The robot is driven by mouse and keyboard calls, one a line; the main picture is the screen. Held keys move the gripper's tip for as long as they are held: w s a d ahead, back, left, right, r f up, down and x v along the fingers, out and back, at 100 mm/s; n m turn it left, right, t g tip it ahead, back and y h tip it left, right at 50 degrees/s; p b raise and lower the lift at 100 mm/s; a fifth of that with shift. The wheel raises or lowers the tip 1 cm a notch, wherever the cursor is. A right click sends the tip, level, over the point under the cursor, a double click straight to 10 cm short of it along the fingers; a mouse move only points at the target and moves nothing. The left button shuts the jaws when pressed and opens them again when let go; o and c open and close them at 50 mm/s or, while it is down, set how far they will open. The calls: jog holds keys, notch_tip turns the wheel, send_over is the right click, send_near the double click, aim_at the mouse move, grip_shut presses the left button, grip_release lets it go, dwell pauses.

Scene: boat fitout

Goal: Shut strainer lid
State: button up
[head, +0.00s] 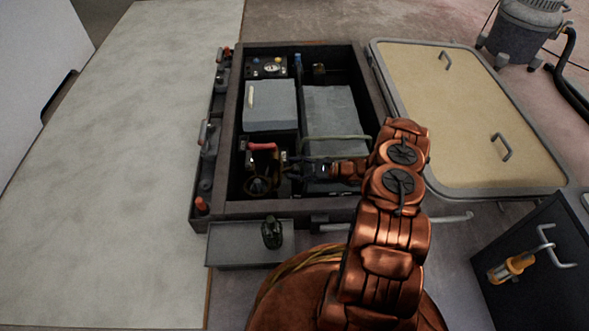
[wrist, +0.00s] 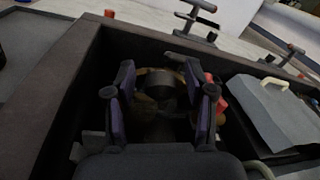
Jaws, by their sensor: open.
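The strainer appears to be the dark round body with brass-coloured parts (head: 259,186) low in the left part of the open compartment. In the wrist view it shows as a dark cylinder with a brass-coloured rim (wrist: 160,73). I cannot tell its lid apart or see how far the lid stands open. My gripper (head: 288,167) reaches into the compartment from the right. In the wrist view my gripper (wrist: 167,85) is open, with its two fingers apart on either side of the strainer in the picture. Contact cannot be made out.
Compartment walls (head: 230,135) surround the workspace. A red part (head: 264,147) sits just behind the strainer. A grey box (head: 270,106) and a larger grey block (head: 334,115) fill the back. A tan hatch panel (head: 470,110) lies to the right.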

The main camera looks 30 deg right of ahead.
grip_shut()
dwell(0.5)
